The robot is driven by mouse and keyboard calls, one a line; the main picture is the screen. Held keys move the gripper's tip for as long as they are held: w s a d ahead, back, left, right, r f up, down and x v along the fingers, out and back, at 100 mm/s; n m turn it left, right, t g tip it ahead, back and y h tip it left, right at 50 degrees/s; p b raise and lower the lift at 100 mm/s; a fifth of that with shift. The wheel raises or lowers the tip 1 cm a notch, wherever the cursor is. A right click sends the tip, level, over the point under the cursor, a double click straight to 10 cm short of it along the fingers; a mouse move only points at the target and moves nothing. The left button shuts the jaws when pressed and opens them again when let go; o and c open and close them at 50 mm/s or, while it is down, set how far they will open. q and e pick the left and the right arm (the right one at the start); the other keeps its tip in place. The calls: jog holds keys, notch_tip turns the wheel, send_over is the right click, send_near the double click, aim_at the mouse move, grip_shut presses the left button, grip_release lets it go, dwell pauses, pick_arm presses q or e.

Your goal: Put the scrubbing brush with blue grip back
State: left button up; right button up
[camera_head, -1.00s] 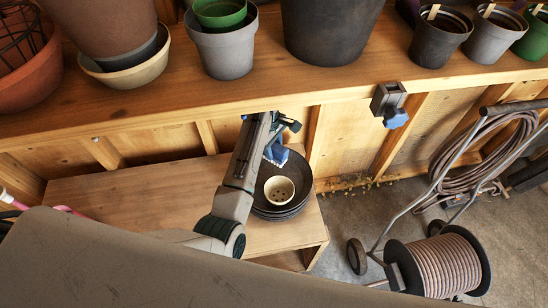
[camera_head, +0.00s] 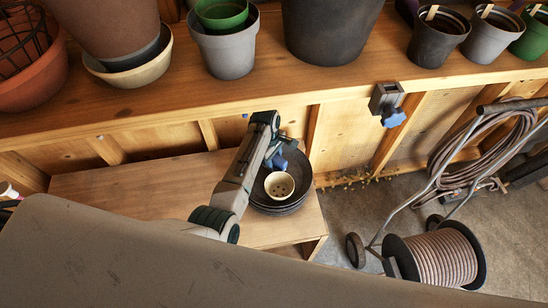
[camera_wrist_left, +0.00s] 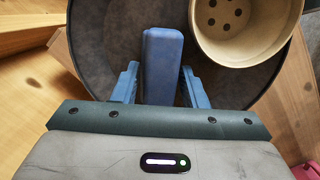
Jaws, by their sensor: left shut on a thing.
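The scrubbing brush with blue grip (camera_head: 278,162) is held in my left gripper (camera_head: 276,152), over the left part of a stack of dark saucers (camera_head: 277,208). In the left wrist view the blue grip (camera_wrist_left: 163,50) stands between the two blue fingers (camera_wrist_left: 160,80), with the dark saucer behind it. I see no bristles now. I cannot tell whether the brush touches the saucer. My right gripper is not in view.
A cream pot with holes (camera_head: 279,186) sits in the top saucer, close right of the brush. The saucers stand on a low wooden shelf (camera_head: 130,190). Pots line the bench (camera_head: 150,100) above. A clamp with a blue knob (camera_head: 388,104) is on its edge. A hose reel (camera_head: 440,258) stands right.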

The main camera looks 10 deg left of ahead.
pick_arm(q)
jog(key=shift+f, duration=0.15)
jog(key=o, duration=1.1)
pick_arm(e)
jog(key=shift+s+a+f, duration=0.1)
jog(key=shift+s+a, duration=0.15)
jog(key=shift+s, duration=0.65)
pick_arm(q)
jog(key=shift+r, duration=0.35)
jog(key=r, duration=0.2)
jog(key=r+b, duration=0.1)
jog(key=r, duration=0.3)
jog(key=shift+w+a, duration=0.2)
jog(key=shift+a, duration=0.2)
jog(key=shift+r, duration=0.5)
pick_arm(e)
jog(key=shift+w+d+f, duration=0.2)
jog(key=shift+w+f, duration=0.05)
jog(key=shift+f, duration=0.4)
